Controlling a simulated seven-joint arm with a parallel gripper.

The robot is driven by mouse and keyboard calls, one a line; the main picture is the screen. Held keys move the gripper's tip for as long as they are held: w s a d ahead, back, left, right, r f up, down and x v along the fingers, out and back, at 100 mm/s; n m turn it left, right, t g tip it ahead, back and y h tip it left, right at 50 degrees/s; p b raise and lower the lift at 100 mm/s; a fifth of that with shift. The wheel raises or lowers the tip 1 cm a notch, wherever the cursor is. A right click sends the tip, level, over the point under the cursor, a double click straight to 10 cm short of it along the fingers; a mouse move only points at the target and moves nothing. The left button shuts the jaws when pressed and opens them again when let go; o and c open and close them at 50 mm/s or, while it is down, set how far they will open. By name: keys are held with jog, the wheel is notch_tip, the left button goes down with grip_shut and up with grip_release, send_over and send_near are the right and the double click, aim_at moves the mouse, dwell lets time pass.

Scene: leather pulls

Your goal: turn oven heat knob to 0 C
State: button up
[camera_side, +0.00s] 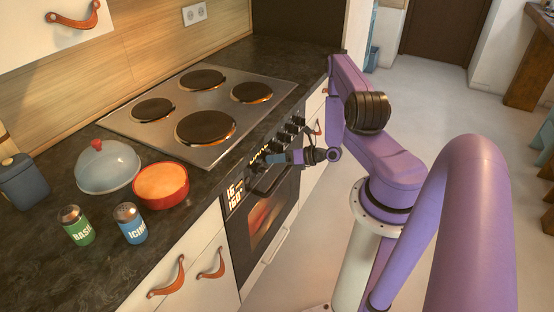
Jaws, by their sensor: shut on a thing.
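The oven (262,215) is built into the counter front under the hob. Its row of dark knobs (283,137) runs along the top of the front panel. My gripper (268,160) reaches in from the right and is shut on a knob near the display end of the row. The fingers hide most of that knob, so its pointer and marks cannot be read.
The steel hob (217,75) has several round plates with an orange glow at their rims. An orange pot (161,186), a domed lid (107,166), a green shaker (76,226) and a blue shaker (130,223) stand on the dark counter. The oven handle (268,247) juts out below.

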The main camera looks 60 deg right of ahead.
jog(key=n+h, duration=0.2)
jog(key=n, duration=0.1)
jog(key=n+h, duration=0.1)
jog(key=shift+a+g, duration=0.25)
jog(key=shift+g, duration=0.05)
jog(key=n+h, duration=0.3)
jog(key=n, duration=0.1)
jog(key=shift+s+a+n, duration=0.1)
jog(key=shift+a+n, duration=0.05)
jog(key=shift+n, duration=0.15)
jog(key=n+h, duration=0.1)
jog(key=n, duration=0.1)
jog(key=n+t+h, duration=0.1)
jog(key=n, duration=0.1)
jog(key=shift+a+f+n+h, duration=0.1)
jog(key=shift+f+n+h, duration=0.05)
jog(key=shift+n+h, duration=0.25)
jog(key=n+t, duration=0.1)
jog(key=n, duration=0.1)
jog(key=n+t+h, duration=0.1)
jog(key=n, duration=0.1)
jog(key=shift+f+n+h, duration=0.1)
jog(key=shift+n+h, duration=0.2)
jog(key=shift+n, duration=0.1)
jog(key=o, duration=1)
jog(key=shift+v, duration=5.9)
